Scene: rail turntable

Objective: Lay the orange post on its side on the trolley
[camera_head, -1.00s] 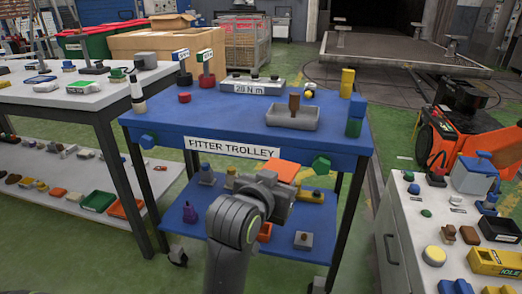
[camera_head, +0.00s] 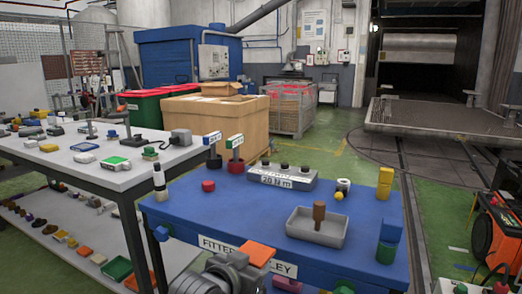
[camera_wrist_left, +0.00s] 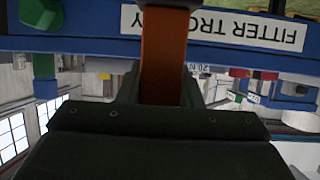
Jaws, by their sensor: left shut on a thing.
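The blue trolley (camera_head: 245,205) has a white FITTER TROLLEY sign on its front edge; the sign shows upside down in the left wrist view. My left gripper (camera_head: 238,266) is in front of that edge, low in the head view. It is shut on the orange post (camera_head: 257,253), whose flat orange end covers part of the sign. My right gripper is not in view.
On the trolley top are a grey tray (camera_head: 300,233) with a brown peg, a 20 N m box (camera_head: 283,177), a red round piece (camera_head: 208,185) and yellow, blue and green blocks at right. The left middle of the top is clear. A white table (camera_head: 85,165) stands at left.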

